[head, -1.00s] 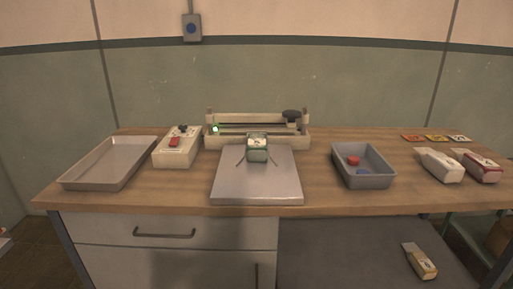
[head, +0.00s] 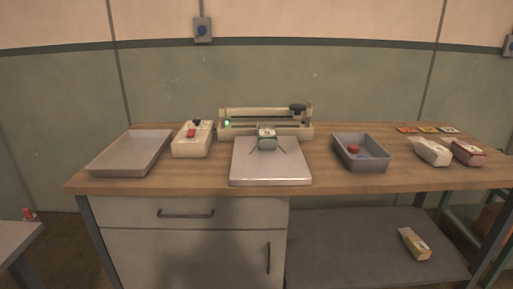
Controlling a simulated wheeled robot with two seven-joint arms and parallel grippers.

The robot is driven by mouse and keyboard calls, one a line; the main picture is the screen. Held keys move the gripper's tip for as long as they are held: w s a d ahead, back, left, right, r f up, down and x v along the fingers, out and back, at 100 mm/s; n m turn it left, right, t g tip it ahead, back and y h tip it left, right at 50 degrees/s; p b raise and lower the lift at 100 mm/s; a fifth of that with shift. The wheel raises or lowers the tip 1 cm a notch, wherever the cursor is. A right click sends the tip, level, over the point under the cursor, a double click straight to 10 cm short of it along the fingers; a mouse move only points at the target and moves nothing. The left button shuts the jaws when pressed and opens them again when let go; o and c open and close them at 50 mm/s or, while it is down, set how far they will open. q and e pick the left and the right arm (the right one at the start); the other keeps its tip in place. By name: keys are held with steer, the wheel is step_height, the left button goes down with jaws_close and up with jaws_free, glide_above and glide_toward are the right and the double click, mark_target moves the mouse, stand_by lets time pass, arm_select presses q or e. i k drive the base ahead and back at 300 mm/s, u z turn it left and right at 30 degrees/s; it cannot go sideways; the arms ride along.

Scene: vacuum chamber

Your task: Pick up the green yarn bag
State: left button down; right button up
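Neither of my grippers shows in the head view.
The wooden workbench (head: 340,180) holds a grey tray (head: 130,153), a control box (head: 193,140), a grey bin with a red item (head: 361,160), a white bag (head: 432,152) and a red bag (head: 467,152). A tan bag (head: 414,244) lies on the lower shelf.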

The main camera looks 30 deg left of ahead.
mark_target(267, 137)
steer(key=z, duration=0.15)
steer(key=k, duration=0.55)
steer(key=u, duration=1.2)
steer(key=i, duration=0.95)
steer(key=u, duration=0.15)
